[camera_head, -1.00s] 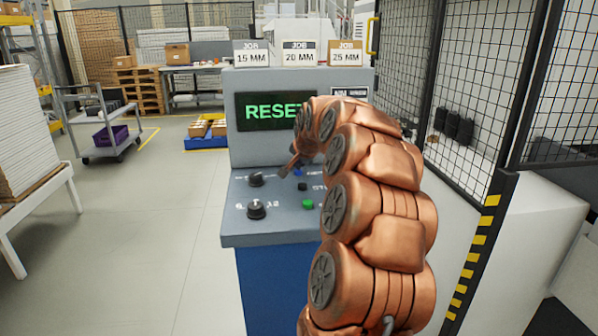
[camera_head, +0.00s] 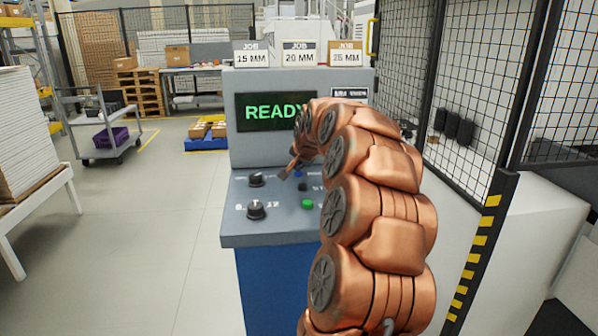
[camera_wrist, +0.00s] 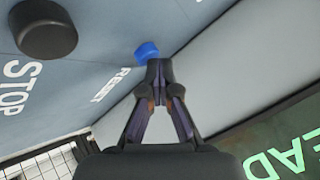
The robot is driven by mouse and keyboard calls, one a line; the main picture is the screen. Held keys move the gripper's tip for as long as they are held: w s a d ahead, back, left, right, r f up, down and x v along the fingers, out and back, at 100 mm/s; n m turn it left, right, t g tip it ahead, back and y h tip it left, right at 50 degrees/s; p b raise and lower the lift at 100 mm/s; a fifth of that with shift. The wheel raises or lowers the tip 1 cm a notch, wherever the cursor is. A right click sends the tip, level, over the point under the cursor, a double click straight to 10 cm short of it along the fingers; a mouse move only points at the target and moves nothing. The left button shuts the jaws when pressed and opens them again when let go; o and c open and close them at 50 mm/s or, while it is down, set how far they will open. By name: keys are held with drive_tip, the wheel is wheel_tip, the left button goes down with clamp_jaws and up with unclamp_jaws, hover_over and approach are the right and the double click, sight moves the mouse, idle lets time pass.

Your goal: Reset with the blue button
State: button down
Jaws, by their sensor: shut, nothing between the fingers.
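The blue button (camera_wrist: 148,53) sits on the grey sloped panel beside the word RESET in the wrist view. In the head view the blue button (camera_head: 298,173) is partly hidden by my arm. My gripper (camera_wrist: 159,66) is shut and empty, with its fingertips right at the edge of the blue button; I cannot tell whether they touch it. In the head view my gripper (camera_head: 288,171) is over the panel. The screen (camera_head: 270,112) reads READY in green, its last letter partly covered by my arm.
The panel also holds a black STOP button (camera_wrist: 45,28), a green button (camera_head: 307,204) and two black knobs (camera_head: 256,209). Job cards (camera_head: 299,53) stand on top of the console. A mesh fence (camera_head: 470,80) stands to the right.

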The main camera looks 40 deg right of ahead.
sight(298, 173)
drive_tip(key=shift+r, duration=0.8)
drive_tip(key=shift+r+p, duration=0.65)
drive_tip(key=shift+r, duration=1.8)
drive_tip(key=shift+a, duration=0.1)
